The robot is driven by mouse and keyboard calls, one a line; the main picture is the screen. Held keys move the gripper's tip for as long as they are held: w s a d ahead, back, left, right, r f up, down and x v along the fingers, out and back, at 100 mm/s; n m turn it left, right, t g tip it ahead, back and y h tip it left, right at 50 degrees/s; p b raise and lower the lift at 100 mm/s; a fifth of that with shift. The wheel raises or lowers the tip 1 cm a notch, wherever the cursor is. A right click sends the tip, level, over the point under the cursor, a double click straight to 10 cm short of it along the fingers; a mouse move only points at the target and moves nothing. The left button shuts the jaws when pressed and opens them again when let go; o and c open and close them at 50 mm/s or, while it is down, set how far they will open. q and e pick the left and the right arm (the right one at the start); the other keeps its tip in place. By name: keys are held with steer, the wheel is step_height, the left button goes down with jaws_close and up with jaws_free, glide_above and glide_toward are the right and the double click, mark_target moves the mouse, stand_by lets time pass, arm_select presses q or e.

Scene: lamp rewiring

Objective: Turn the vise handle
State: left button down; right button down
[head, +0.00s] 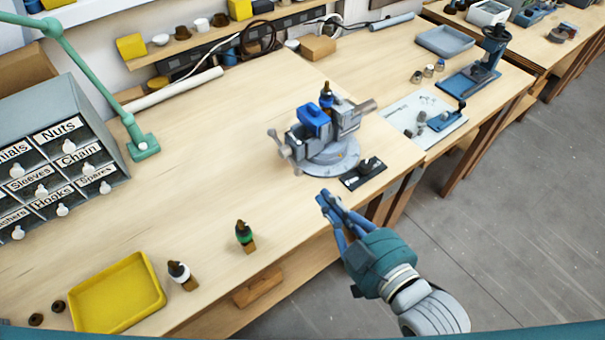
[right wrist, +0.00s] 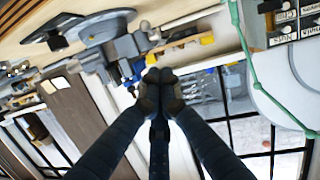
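The grey vise (head: 345,122) stands on a round swivel base (head: 335,158) near the right end of the wooden bench. Its handle (head: 283,147) is a grey bar with a knob, on the vise's left side. A blue block sits on top of the vise, and a dark part with an orange tip stands at its jaws. My left gripper is not in view.
A small black plate with fittings (head: 363,174) lies in front of the vise. The bench left of the vise is clear.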

steer(key=p+x, duration=0.1)
steer(key=x, duration=0.2)
steer(key=f+p+x, duration=0.1)
steer(key=x, duration=0.3)
steer(key=f+p+x, duration=0.1)
steer(key=x, duration=0.3)
steer(key=shift+w+d, duration=0.15)
steer(key=shift+w+f+p, duration=0.25)
steer(key=shift+f+p, duration=0.05)
steer(key=shift+f, duration=0.3)
